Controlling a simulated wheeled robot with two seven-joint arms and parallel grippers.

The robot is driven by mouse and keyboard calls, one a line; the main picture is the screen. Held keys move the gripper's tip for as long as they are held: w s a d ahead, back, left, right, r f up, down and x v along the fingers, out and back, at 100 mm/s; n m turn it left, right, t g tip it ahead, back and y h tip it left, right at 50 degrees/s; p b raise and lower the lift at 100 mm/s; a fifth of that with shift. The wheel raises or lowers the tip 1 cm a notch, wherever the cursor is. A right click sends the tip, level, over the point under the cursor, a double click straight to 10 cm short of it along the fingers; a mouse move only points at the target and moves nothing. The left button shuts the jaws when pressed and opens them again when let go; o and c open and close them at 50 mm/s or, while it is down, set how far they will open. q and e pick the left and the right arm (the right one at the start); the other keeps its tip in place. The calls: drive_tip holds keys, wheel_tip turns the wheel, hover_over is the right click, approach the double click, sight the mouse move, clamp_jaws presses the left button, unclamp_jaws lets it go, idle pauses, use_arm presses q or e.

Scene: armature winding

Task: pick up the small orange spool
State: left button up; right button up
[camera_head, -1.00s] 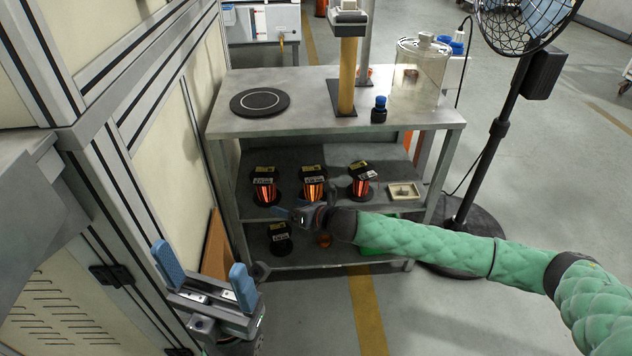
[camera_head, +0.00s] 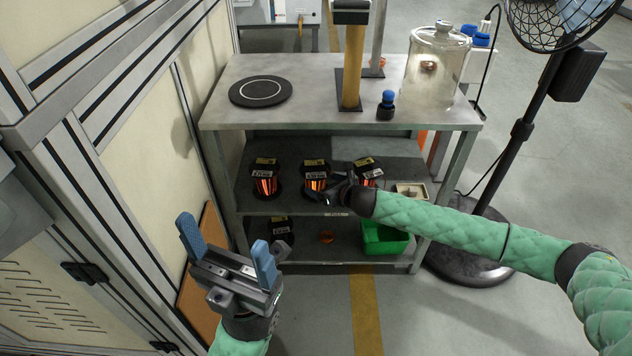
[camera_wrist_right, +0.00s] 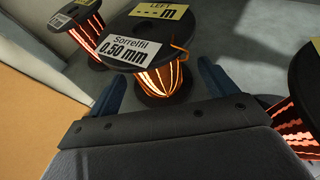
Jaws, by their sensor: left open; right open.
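Larger copper-wound spools with black flanges stand on the shelf above: left (camera_head: 265,180), middle (camera_head: 316,181) and right (camera_head: 368,172). My right gripper (camera_head: 332,188) is at that shelf, in front of the middle and right spools. In the right wrist view its two blue fingers (camera_wrist_right: 163,80) are apart, with a spool labelled 0.50 mm (camera_wrist_right: 160,75) just beyond them; nothing is clasped. My left gripper (camera_head: 224,236) is open and empty, left of the shelf unit.
The green bin (camera_head: 383,241) and a dark spool (camera_head: 281,231) share the lower shelf. A small pale tray (camera_head: 410,191) sits right of the large spools. The table top (camera_head: 310,100) holds a black disc, a post and a glass jar. A fan stands right.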

drive_tip(key=b+x, duration=0.1)
drive_tip(key=x, duration=0.3)
drive_tip(key=shift+a+f, duration=0.15)
drive_tip(key=shift+a, duration=0.1)
clamp_jaws()
